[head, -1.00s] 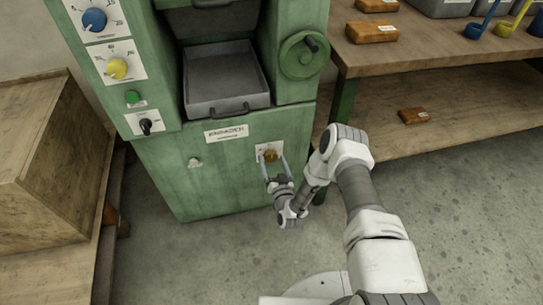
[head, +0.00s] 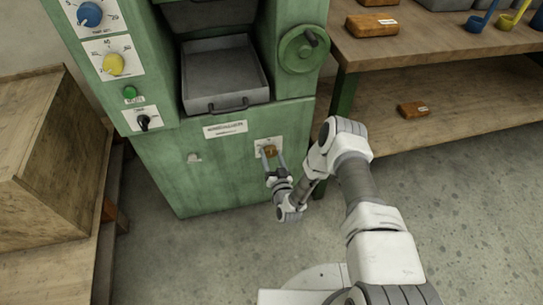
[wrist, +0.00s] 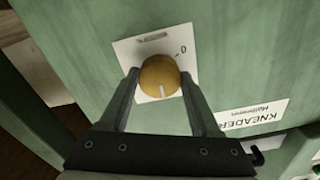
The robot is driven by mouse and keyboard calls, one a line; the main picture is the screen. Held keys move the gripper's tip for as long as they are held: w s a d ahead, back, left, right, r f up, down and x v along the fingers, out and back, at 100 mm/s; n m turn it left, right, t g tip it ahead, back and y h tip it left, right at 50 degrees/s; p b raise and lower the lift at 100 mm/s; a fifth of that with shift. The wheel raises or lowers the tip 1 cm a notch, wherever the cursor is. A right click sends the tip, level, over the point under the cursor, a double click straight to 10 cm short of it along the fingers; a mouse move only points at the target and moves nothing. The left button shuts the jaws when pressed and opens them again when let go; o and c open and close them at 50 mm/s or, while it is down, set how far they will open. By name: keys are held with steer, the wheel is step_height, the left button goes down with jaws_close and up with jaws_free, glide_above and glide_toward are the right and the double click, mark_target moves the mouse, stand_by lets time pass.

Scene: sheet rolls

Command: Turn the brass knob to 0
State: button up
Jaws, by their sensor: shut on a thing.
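The brass knob (wrist: 160,77) sits on a white plate on the front of the green machine, low on its right side in the head view (head: 270,151). In the wrist view its white pointer line faces the bottom of the picture. The 0 mark (wrist: 183,50) is printed on the plate at the knob's upper right, so the pointer is well away from it. My gripper (wrist: 160,82) is shut on the knob, one finger on each side. In the head view my gripper (head: 272,160) reaches the knob from below.
The machine also carries a blue dial (head: 90,14), a yellow dial (head: 113,64), a green button (head: 130,92), a black switch (head: 144,122), a grey tray (head: 226,82) and a green handwheel (head: 303,49). A wooden bench (head: 430,40) stands right and a wooden box (head: 40,150) left.

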steer(key=shift+n, duration=0.3)
steer(key=n, duration=0.5)
steer(key=shift+a+p, duration=0.1)
steer(key=shift+p, duration=0.2)
steer(key=n, duration=0.6)
steer(key=shift+n, duration=0.4)
steer(key=n, duration=0.6)
steer(key=shift+b, duration=0.3)
steer(key=n, duration=0.5)
steer(key=shift+n, duration=0.3)
steer(key=o, duration=1.4)
steer(key=shift+c, duration=0.2)
steer(key=shift+s, duration=0.15)
